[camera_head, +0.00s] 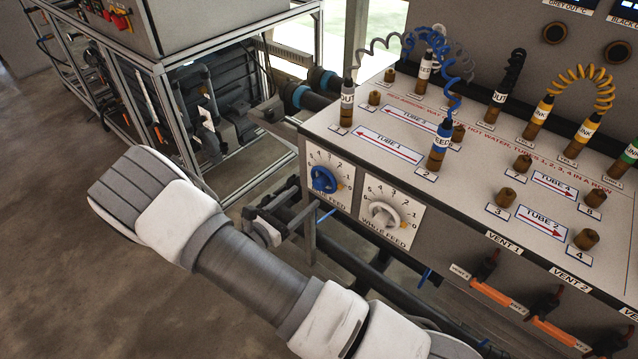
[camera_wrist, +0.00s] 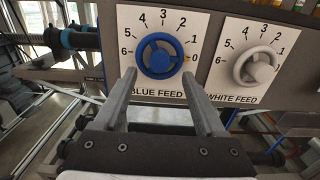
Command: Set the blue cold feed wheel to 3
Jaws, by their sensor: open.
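The blue cold feed wheel (camera_wrist: 160,55) sits on a white dial plate marked 0 to 6 and "BLUE FEED". Its yellow pointer (camera_wrist: 188,58) is at the right, by the 0. The 3 (camera_wrist: 163,21) is above the wheel. In the head view the wheel (camera_head: 323,180) is on the front of the grey console, at its left end. My gripper (camera_wrist: 158,75) is open and empty in front of the wheel, one finger low on each side of it. I cannot tell from the picture whether either finger touches the rim.
The white feed wheel (camera_wrist: 257,67) on its own dial plate is just to the right. The console top (camera_head: 345,133) carries hoses, plugs and brown sockets. Orange vent handles (camera_head: 490,292) stick out at the right front. Dark pipes (camera_head: 345,250) run below the dials.

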